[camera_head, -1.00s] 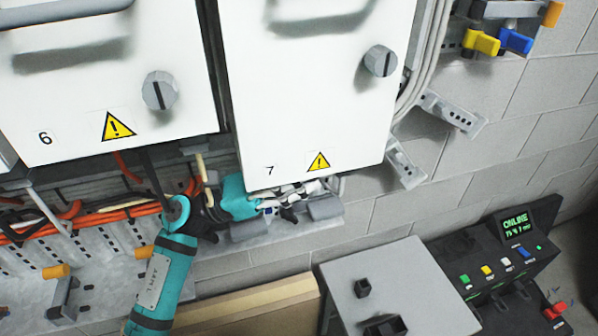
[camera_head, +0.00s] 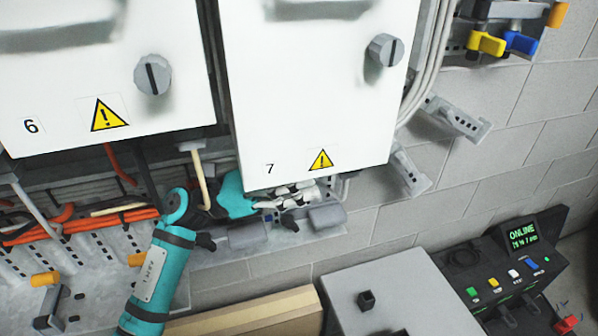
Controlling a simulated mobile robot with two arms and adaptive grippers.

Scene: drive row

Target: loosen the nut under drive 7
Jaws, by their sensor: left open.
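Drive 7 (camera_head: 315,95) is the white cabinet in the middle, with its number and a yellow warning triangle near its lower edge. My left gripper (camera_head: 300,194) is just under that edge, with teal wrist (camera_head: 234,194) and pale, jointed fingers pointing right. It is open, and its upper part is partly hidden by the cabinet. I cannot make out the nut; the space under drive 7 is shaded and partly covered by my gripper. My right gripper is not in view.
Drive 6 (camera_head: 100,75) hangs to the left, with orange cables (camera_head: 85,224) below it. Grey blocks (camera_head: 327,216) sit on the ledge under drive 7. A grey box (camera_head: 395,290) and a control panel reading ONLINE (camera_head: 500,262) stand at lower right. Grey block wall lies between.

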